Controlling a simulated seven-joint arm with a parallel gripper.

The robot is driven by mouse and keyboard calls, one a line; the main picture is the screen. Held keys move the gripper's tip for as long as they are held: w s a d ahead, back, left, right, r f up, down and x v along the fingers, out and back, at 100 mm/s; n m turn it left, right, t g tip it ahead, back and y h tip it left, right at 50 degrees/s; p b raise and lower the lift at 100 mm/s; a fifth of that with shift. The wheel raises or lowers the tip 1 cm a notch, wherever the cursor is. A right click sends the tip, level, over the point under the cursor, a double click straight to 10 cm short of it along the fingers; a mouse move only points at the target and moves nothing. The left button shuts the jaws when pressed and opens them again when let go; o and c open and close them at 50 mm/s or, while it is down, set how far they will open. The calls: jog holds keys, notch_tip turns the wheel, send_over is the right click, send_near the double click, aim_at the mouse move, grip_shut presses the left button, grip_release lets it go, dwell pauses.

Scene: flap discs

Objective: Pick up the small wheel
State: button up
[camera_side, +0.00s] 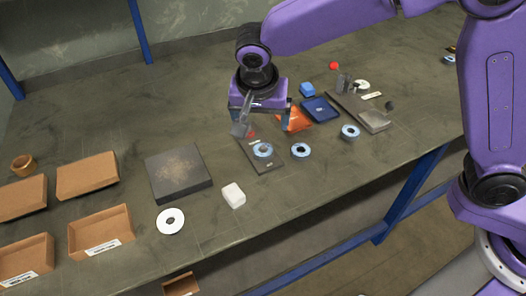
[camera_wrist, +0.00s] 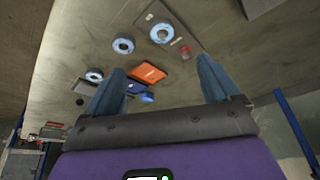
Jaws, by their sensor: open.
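Several discs lie flat on the dark table, and I cannot tell for sure which is the small wheel. One blue-rimmed disc (camera_side: 263,150) lies on a thin grey board (camera_side: 268,168); it also shows in the wrist view (camera_wrist: 161,33). A second blue-rimmed disc (camera_side: 300,150) lies just right of the board, also in the wrist view (camera_wrist: 123,45). A third (camera_side: 350,131) lies farther right, also in the wrist view (camera_wrist: 94,75). My gripper (camera_side: 262,121) is open and empty above the table, behind the board; its two fingers show apart in the wrist view (camera_wrist: 160,66).
An orange packet (camera_side: 296,120) and blue tray (camera_side: 320,109) lie right of my gripper. A dark slab (camera_side: 178,173), white block (camera_side: 233,195), white disc (camera_side: 170,221) and cardboard boxes (camera_side: 100,232) stand left. A small red item (camera_wrist: 184,50) lies by the board. The table's back left is clear.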

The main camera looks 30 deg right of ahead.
send_over(263, 148)
jog(key=s+a, duration=0.1)
jog(key=s, duration=0.1)
notch_tip(263, 148, down, 10)
jog(key=shift+s+f, duration=0.1)
jog(key=shift+f, duration=0.15)
jog(key=shift+w+x, duration=0.2)
jog(key=shift+x, duration=2.5)
jog(key=shift+a, duration=0.1)
jog(key=c, duration=1.3)
jog(key=shift+r, duration=0.1)
